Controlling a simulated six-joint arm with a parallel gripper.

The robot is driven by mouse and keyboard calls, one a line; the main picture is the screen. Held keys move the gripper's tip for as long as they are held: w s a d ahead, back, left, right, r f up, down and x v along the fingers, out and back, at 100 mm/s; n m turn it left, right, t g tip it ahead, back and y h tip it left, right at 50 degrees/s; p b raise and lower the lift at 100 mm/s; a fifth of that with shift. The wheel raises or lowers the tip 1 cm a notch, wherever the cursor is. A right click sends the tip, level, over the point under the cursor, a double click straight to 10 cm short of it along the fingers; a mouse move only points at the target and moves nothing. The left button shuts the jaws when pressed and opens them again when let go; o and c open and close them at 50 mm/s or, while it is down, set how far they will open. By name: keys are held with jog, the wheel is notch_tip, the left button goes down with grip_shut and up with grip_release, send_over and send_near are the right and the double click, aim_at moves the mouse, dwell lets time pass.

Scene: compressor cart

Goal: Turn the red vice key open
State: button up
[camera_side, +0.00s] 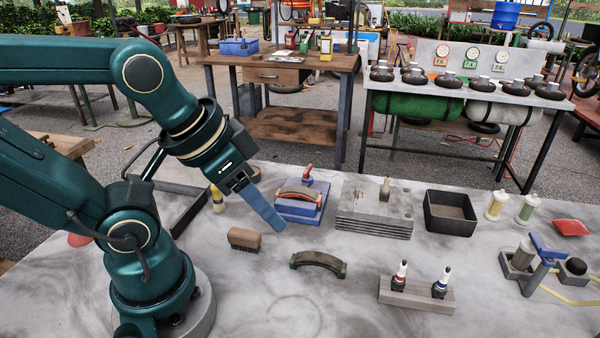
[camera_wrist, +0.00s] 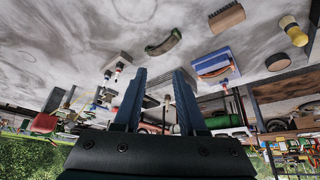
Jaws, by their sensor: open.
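A blue vice-like block (camera_side: 298,211) with a curved orange-brown piece on top stands near the middle of the grey bench. A small red handle (camera_side: 308,171), which looks like the vice key, sticks up at its back. My gripper (camera_side: 279,228) points down at an angle, just left of and in front of the block in the side view, apart from the red handle. In the wrist view the blue block (camera_wrist: 212,66) lies right of my gripper (camera_wrist: 160,73), whose two blue fingers are spread with nothing between them.
A wooden brush (camera_side: 244,239) and a curved green-ended piece (camera_side: 318,262) lie in front. A grey stack of plates (camera_side: 375,212), a black tray (camera_side: 450,212) and a block with two upright plugs (camera_side: 416,294) stand to the right.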

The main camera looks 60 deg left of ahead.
notch_tip(320, 180, up, 3)
jog(key=w+t, duration=0.1)
jog(key=w, duration=0.2)
jog(key=n+g+y, duration=0.3)
jog(key=n, duration=0.5)
send_over(307, 168)
jog(key=s+d, duration=0.2)
notch_tip(307, 168, down, 10)
jog(key=shift+x, duration=2.15)
jog(key=shift+a, duration=0.1)
grip_shut()
